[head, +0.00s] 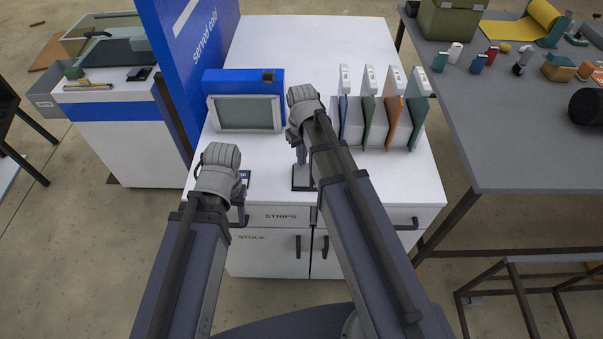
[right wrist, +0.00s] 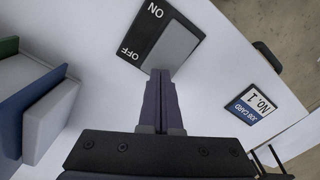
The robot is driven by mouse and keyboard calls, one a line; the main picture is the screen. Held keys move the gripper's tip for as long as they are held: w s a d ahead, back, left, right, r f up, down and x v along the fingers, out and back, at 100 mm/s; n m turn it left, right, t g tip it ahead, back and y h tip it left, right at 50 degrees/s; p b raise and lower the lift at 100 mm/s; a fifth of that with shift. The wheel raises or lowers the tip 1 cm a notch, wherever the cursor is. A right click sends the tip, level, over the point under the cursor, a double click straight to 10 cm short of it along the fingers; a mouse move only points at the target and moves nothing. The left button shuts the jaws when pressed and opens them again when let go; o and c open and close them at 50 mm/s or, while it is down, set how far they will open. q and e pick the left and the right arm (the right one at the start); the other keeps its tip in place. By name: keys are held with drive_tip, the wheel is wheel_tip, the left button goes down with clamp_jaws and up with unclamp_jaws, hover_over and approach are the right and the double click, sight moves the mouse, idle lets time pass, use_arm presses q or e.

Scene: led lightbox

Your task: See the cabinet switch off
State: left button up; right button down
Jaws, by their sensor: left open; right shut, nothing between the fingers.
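The switch (right wrist: 172,48) is a black plate with ON and OFF lettering and a grey rocker, seen in the right wrist view. My right gripper (right wrist: 160,76) is shut and empty, its fingertips at the OFF end of the rocker. I cannot tell if they touch it or which way it is tilted. In the head view the switch plate (head: 303,184) is partly hidden below my right gripper (head: 302,160). The blue lightbox (head: 243,84) stands behind on the white cabinet (head: 310,40), its screen dull grey-green. My left gripper (head: 240,204) is at the cabinet's front left, its fingers hard to see.
Upright coloured panels with white tops (head: 370,110) stand right of the switch. A job card (right wrist: 257,111) lies on the cabinet top. A tall blue sign (head: 195,60) rises at the left. A grey table (head: 500,140) with tools stands at right.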

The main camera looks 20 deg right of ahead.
sight(301, 168)
drive_tip(key=shift+f+b, duration=1)
drive_tip(key=shift+f, duration=0.05)
idle(0.4)
drive_tip(key=shift+r, duration=0.1)
wheel_tip(301, 168, up, 7)
drive_tip(key=p, duration=0.7)
drive_tip(key=shift+a, duration=0.1)
drive_tip(key=s+a+n+h, duration=0.1)
drive_tip(key=s+a, duration=0.9)
drive_tip(key=s, duration=0.4)
drive_tip(key=shift+s+a, duration=0.15)
